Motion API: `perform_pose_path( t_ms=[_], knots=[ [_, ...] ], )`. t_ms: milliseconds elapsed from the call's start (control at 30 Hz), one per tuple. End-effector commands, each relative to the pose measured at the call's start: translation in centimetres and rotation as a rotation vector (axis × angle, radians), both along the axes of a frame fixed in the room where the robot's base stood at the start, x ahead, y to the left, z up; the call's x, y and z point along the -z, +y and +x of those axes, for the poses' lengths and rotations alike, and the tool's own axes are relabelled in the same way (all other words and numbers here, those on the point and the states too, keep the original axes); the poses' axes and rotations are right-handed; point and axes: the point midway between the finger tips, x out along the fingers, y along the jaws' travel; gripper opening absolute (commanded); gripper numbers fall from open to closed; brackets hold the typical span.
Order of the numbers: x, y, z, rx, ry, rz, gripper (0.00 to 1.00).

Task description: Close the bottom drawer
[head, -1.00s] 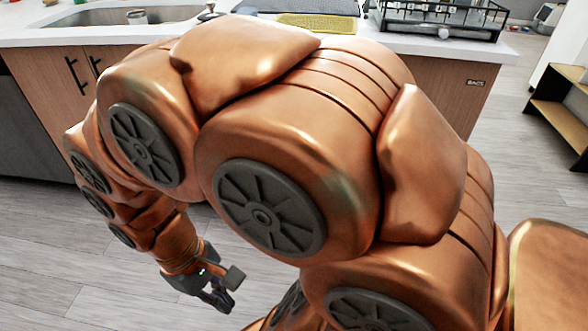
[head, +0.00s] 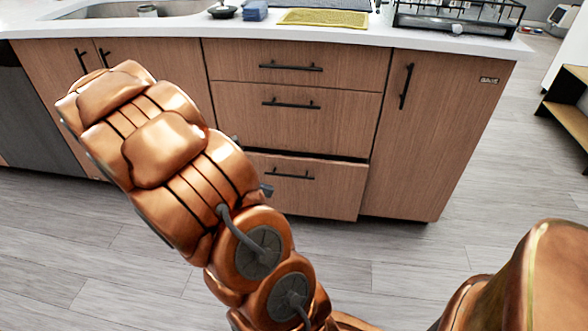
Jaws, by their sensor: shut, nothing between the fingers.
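The bottom drawer (head: 315,188) is the lowest of three wood-fronted drawers in the island. It stands slightly open, with a dark gap above its front and its face a little forward of the drawers above. It has a black bar handle (head: 282,174). My gripper (head: 267,190) is mostly hidden behind my copper arm. Only a small dark grey part shows, in front of the left part of the bottom drawer's face. I cannot tell whether it touches the drawer. My gripper is shut and empty.
The middle drawer (head: 260,121) and top drawer (head: 345,72) are closed. A cabinet door (head: 425,130) is at their right. The white countertop (head: 345,37) holds a yellow mat (head: 322,18) and a black dish rack (head: 460,17). Grey wood floor (head: 415,275) is clear at the front right.

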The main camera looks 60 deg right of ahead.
Motion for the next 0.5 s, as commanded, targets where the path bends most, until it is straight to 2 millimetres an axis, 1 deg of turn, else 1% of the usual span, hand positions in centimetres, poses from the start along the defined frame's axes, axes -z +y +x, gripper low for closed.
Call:
perform_pose_path(
  t_ms=[33, 200, 367, 500],
  knots=[
    [0.8, -1.3, 0.5, -0.031, 0.06, 0.008, 0.0],
    [2.4, -5.2, 2.5, -0.151, 0.244, 0.043, 0.0],
    [4.6, -8.7, 4.2, -0.257, 0.429, 0.091, 0.0],
    [6.9, -11.4, 5.8, -0.345, 0.591, 0.141, 0.0]
  ],
)
